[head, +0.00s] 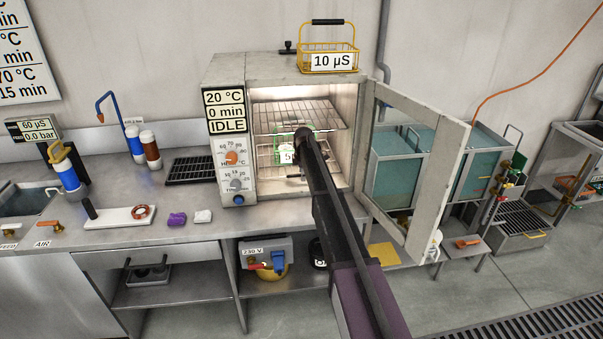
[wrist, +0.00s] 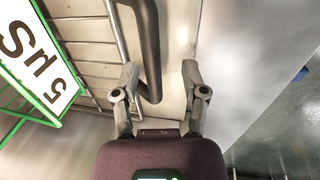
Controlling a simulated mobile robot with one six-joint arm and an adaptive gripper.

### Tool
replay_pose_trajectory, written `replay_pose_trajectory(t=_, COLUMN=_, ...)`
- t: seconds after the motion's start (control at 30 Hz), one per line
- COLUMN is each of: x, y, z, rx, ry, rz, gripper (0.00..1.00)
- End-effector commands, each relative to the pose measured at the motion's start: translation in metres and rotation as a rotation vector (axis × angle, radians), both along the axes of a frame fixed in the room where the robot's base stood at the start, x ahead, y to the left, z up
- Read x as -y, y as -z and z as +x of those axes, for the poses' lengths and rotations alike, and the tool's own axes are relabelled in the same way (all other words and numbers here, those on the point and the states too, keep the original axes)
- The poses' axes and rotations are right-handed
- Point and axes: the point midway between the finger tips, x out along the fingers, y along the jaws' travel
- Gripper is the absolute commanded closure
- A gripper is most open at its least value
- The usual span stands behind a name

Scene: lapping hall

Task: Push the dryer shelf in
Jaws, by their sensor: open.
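The dryer (head: 226,72) stands on the bench with its glazed door (head: 432,185) swung open to the right. Inside are an upper wire shelf (head: 325,108) and a lower wire shelf (head: 265,150). A green wire basket (head: 283,133) labelled 5 µS stands in the lower part, partly hidden by my arm. In the wrist view, my gripper (wrist: 158,68) is open and empty, its fingers on either side of a dark curved bar (wrist: 150,45). Wire shelf rods (wrist: 85,28) and the basket's label (wrist: 32,60) are to the left. I cannot tell whether the fingers touch the bar.
A yellow basket (head: 343,62) labelled 10 µS stands on top of the dryer. The display (head: 225,110) reads 20 °C, 0 min, IDLE. Water tanks (head: 400,160) stand behind the open door.

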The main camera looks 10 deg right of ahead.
Motion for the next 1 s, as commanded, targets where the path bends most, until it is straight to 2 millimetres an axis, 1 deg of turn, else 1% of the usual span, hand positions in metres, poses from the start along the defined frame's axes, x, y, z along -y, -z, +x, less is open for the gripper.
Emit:
replay_pose_trajectory(t=0.03, x=0.000, y=0.000, z=-0.007, rx=0.000, ry=0.000, rz=0.000, gripper=0.43)
replay_pose_trajectory(t=0.17, x=0.000, y=0.000, z=-0.023, rx=-0.001, ry=0.000, rz=0.000, gripper=0.43)
replay_pose_trajectory(t=1.0, x=0.001, y=0.000, z=-0.140, rx=-0.001, ry=0.000, rz=-0.001, gripper=0.43)
